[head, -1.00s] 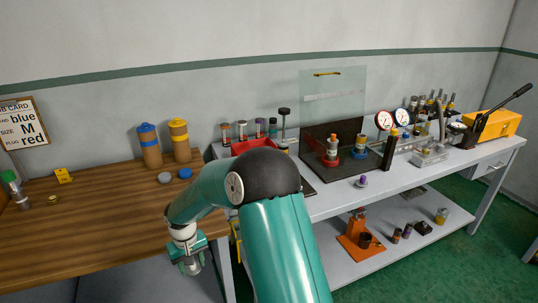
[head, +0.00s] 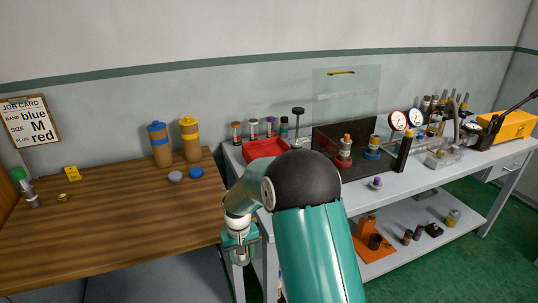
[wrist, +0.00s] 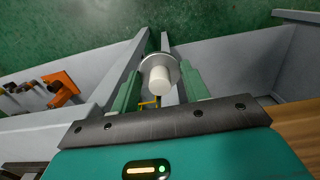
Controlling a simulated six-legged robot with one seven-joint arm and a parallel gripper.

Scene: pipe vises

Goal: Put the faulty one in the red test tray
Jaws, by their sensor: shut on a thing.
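My gripper (wrist: 158,90) is shut on a pale, cylindrical part (wrist: 160,80) with a wider grey round flange behind it. In the head view my gripper (head: 240,252) hangs low at the gap between the wooden table and the grey bench, and the part in it is barely visible. The red test tray (head: 264,148) sits on the left end of the grey bench, to the right of and above my gripper, partly behind my arm. What lies inside the tray is hard to see.
Several small capped parts (head: 253,129) stand behind the tray. A dark panel with a clear shield (head: 347,95) stands right of it. A lower shelf holds an orange vise (head: 372,240).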

